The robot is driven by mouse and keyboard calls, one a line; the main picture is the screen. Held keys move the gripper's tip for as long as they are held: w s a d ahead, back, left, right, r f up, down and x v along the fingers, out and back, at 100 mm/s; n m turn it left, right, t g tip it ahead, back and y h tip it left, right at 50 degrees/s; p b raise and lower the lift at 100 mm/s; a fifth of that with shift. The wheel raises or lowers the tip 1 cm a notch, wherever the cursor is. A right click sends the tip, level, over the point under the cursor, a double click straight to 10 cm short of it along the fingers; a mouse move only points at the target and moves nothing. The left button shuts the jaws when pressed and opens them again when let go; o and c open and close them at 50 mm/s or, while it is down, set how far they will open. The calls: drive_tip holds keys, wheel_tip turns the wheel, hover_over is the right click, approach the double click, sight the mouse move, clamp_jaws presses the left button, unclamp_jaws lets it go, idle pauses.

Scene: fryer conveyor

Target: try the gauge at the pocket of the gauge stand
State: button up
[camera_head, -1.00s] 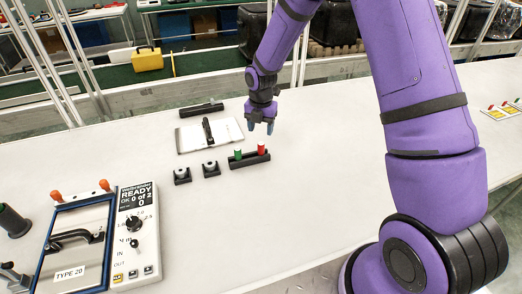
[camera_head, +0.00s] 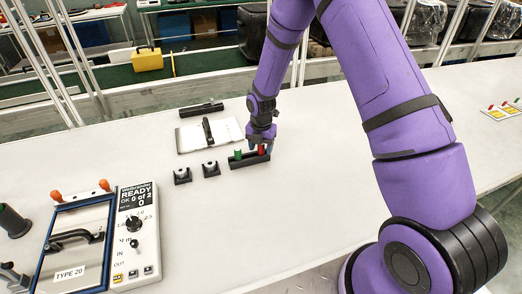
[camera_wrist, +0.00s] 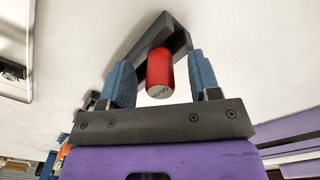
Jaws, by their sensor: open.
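A dark gauge stand (camera_head: 249,161) lies on the white table in the head view, with a green gauge piece (camera_head: 238,155) at its left and a red gauge piece (camera_head: 261,150) at its right. My gripper (camera_head: 262,147) is down at the red piece and partly hides it. In the wrist view the red piece (camera_wrist: 160,70) is between my two open blue fingers, with gaps visible on both sides. Its near end face carries small lettering. The dark stand (camera_wrist: 150,38) shows behind it. The green piece cannot be made out there.
Two small dark blocks (camera_head: 182,175) (camera_head: 211,169) sit left of the stand. A white plate with a dark handle (camera_head: 207,130) and a dark bar (camera_head: 201,107) lie behind. A TYPE 20 fixture (camera_head: 75,245) and its READY control box (camera_head: 135,225) stand front left.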

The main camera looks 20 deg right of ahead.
drive_tip(key=c, duration=1)
drive_tip(key=shift+r, duration=1.2)
idle(0.5)
drive_tip(key=shift+r, duration=1.3)
drive_tip(key=shift+r, duration=1.5)
drive_tip(key=shift+a, duration=0.1)
